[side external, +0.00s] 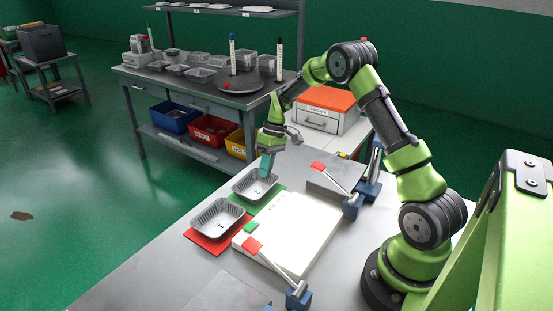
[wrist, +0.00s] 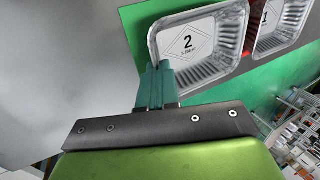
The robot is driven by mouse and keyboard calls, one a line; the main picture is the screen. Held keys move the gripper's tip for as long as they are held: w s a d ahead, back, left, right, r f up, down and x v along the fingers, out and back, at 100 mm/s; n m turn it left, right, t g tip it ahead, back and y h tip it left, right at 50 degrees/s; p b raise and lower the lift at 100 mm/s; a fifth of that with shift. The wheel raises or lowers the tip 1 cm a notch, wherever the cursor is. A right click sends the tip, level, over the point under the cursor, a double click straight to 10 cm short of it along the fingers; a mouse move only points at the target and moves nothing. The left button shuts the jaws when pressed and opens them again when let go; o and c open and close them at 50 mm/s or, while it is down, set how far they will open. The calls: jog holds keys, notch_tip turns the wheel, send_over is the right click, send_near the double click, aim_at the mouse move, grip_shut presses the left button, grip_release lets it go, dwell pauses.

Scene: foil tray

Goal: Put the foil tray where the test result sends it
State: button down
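A foil tray labelled 2 (side external: 240,190) is at the green mat (side external: 268,204); in the wrist view tray 2 (wrist: 215,62) fills the upper middle. I cannot tell whether it rests on the mat or hangs just above it. My gripper (side external: 266,174) points down at its far right rim. In the wrist view the gripper's two teal fingers (wrist: 158,70) are close together on the tray's near left corner, seemingly pinching the rim. A second foil tray, labelled 1 (side external: 205,223), sits on a red mat (side external: 207,246) in front; tray 1 also shows in the wrist view (wrist: 288,40).
A white plate (side external: 305,222) lies beside the mats, with a small green block (side external: 251,227) at its edge. An orange-topped drawer box (side external: 327,98) and a shelf bench (side external: 190,80) with coloured bins are behind. The table's left front is bare.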

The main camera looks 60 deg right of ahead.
jog(key=shift+f, duration=0.2)
jog(key=c, duration=1.3)
grip_release()
jog(key=v, duration=1.7)
